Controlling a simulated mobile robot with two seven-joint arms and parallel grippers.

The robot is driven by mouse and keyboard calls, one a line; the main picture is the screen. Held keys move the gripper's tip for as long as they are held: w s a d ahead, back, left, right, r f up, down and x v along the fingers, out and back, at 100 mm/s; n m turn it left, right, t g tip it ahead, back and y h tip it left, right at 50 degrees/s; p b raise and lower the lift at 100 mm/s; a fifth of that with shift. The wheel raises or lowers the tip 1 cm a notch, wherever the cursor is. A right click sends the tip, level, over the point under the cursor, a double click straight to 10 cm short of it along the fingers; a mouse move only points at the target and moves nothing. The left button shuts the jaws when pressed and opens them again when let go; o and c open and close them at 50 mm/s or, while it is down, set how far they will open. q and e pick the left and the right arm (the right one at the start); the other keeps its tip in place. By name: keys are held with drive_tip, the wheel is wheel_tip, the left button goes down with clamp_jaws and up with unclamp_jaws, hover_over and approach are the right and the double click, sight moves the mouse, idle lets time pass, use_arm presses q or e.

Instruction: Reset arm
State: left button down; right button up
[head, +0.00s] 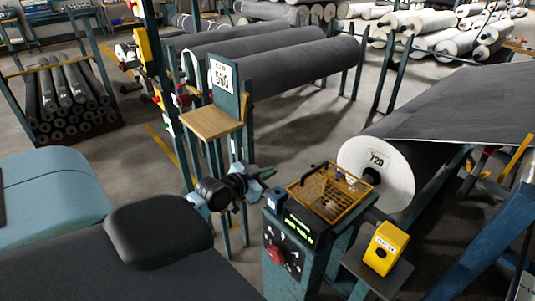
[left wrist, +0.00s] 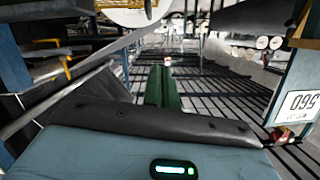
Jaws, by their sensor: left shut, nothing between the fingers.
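My left gripper (head: 266,174) is near the middle of the head view, between the wooden shelf and the orange wire basket. It looks empty. In the left wrist view its green fingers (left wrist: 162,88) are pressed together with nothing between them, pointing out over the dark, striped floor. My right gripper is in neither view.
An orange wire basket (head: 342,204) sits on a teal control post (head: 285,266) just right of the gripper. A wooden shelf (head: 209,123) under a "560" sign (head: 222,78) is behind. A large grey roll (head: 425,150) marked 720 lies right.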

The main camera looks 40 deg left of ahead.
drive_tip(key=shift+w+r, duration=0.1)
use_arm(q)
drive_tip(key=shift+f, duration=0.1)
